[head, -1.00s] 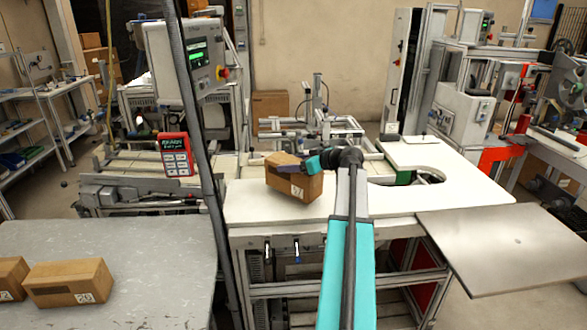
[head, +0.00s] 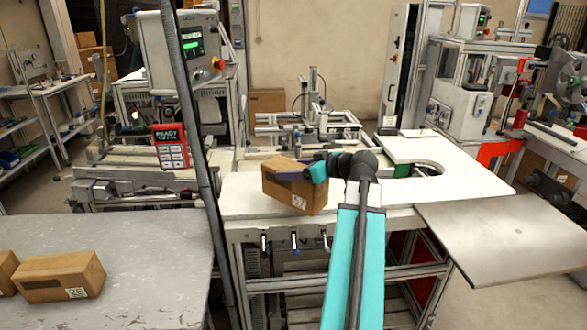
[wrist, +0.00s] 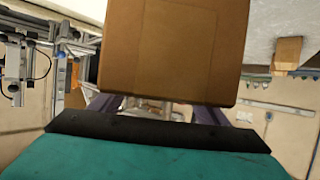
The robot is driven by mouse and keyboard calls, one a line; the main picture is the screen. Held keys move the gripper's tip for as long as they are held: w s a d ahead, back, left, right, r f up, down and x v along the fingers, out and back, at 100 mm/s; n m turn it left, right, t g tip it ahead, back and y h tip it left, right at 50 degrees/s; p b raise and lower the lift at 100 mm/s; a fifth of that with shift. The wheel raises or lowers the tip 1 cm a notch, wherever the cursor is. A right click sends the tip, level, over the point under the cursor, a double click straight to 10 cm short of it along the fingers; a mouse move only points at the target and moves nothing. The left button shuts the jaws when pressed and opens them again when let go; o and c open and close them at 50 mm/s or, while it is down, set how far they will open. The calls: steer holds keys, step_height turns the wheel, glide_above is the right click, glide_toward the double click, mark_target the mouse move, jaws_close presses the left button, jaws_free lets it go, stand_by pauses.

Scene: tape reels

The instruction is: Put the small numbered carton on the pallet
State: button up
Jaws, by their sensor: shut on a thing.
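A small brown carton (head: 292,192) with a white number label is held in my gripper (head: 298,170). The label's digits are too blurred to read surely. My gripper is shut on the carton's upper part, with a dark purple finger along its near top. In the head view the carton appears in front of the white worktop (head: 440,190); I cannot tell whether it touches it. In the wrist view the carton (wrist: 172,50) fills the upper middle, between the fingers. I cannot make out a pallet for sure in either view.
Two other cartons, one labelled (head: 58,277) and one cut by the left edge (head: 6,272), lie on a grey table (head: 150,280). A dark upright pole (head: 195,130) stands between table and worktop. A metal plate (head: 500,245) juts out at the right.

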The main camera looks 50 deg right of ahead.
steer(key=shift+s+a+r, duration=0.15)
steer(key=shift+s+a, duration=0.5)
steer(key=shift+s, duration=0.15)
